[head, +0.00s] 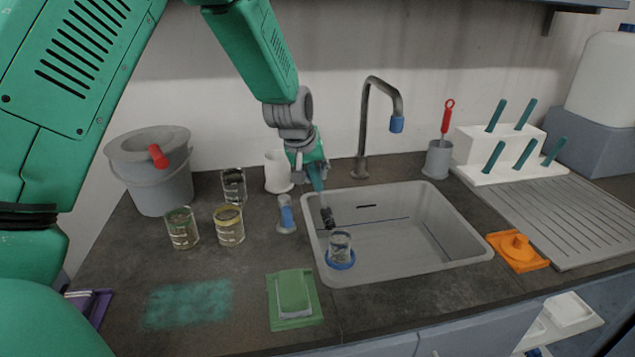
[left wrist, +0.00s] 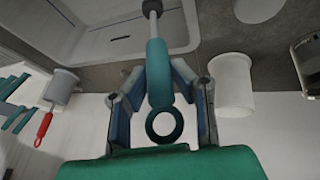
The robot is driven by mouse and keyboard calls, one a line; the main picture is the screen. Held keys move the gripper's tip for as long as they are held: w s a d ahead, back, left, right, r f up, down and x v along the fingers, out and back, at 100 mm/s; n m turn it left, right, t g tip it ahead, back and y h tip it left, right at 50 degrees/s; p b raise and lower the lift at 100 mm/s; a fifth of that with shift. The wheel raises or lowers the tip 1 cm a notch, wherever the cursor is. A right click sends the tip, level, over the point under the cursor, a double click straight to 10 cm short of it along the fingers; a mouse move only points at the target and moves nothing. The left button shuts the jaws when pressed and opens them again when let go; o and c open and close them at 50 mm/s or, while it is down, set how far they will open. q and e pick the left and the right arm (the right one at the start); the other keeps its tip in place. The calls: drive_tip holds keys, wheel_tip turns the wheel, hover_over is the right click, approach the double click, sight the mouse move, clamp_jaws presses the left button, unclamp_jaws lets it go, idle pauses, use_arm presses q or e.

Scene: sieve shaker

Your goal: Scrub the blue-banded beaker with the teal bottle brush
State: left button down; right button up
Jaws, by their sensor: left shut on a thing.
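My left gripper (head: 314,174) is over the back left corner of the sink (head: 455,225), shut on the teal bottle brush (head: 317,182). In the left wrist view, the fingers (left wrist: 162,92) clasp its teal handle (left wrist: 157,65), with the ring end towards my palm. The brush points down, its dark bristle head (head: 327,217) at the sink's left side. The clear blue-banded beaker (head: 340,243) stands upright inside the sink near its front left, with blue around its base. The bristle head is above and behind the beaker, apart from it. My right gripper is out of view.
A tap (head: 368,115) stands behind the sink. Left of it are a blue-and-grey dispenser (head: 286,215), a white cup (head: 277,172), several other beakers (head: 229,227) and a bucket (head: 150,180). A green sponge tray (head: 296,322) lies in front; a drainboard (head: 560,215) is right.

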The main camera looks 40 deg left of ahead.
use_arm(q)
drive_tip(key=shift+r, duration=0.15)
drive_tip(key=shift+r, duration=2.5)
